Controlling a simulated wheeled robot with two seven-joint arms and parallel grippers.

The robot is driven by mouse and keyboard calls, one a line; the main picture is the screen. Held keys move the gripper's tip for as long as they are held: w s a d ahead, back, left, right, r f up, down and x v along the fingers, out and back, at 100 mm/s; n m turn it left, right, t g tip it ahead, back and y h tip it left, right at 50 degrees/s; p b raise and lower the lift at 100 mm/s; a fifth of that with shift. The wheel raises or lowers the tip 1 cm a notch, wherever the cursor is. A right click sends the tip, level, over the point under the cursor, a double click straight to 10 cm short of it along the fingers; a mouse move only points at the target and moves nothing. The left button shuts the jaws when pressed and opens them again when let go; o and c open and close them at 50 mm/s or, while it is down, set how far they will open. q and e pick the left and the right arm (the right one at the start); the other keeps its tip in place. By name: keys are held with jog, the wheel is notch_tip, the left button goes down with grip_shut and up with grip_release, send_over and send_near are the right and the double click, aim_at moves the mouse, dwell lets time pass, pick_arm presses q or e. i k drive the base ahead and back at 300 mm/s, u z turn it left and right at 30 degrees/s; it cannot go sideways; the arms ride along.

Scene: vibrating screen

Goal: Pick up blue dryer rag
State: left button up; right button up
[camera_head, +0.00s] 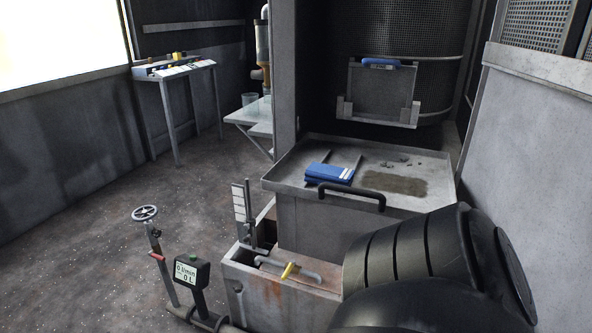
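A folded blue rag (328,174) with a white stripe at its right end lies on the grey metal tray top (290,168) in front of the screen machine. A dark curved handle (351,194) is on the tray's front edge, just below and right of the rag. Another blue item (381,64) lies along the top of an upright panel behind. Black rounded parts of my own arm fill the lower right. Neither gripper shows in this view.
A flow meter display (188,274) and a handwheel (145,213) stand at the lower left. A control desk (175,68) is at the far left. The floor between is clear.

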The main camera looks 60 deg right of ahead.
aim_at(317, 173)
jog(key=i, duration=1.85)
jog(key=z, duration=2.3)
